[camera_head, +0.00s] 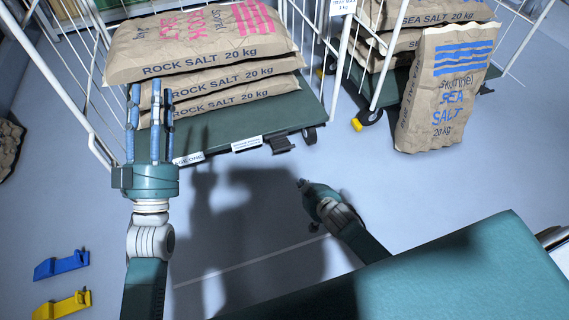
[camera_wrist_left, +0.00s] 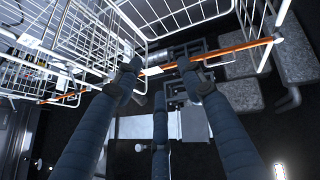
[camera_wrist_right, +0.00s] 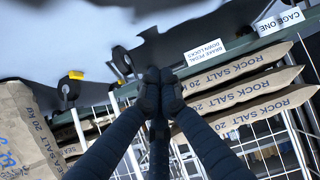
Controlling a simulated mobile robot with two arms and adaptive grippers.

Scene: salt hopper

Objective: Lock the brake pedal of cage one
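Cage one (camera_head: 95,115) stands at the upper left of the head view. Its green deck (camera_head: 225,125) holds stacked rock salt sacks. Its dark brake pedal (camera_head: 282,145) sticks out from the deck's front edge, right of the white brake pedal label (camera_head: 246,144). My left gripper (camera_head: 152,95) has spread, empty fingers in front of the cage's left side.
A second cage with sea salt sacks stands at the right, a yellow part (camera_head: 356,125) beside its wheel. A sea salt sack (camera_head: 445,88) stands upright in front of it. Blue (camera_head: 62,265) and yellow (camera_head: 63,304) wedge-like pieces lie at lower left. The floor before cage one is clear.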

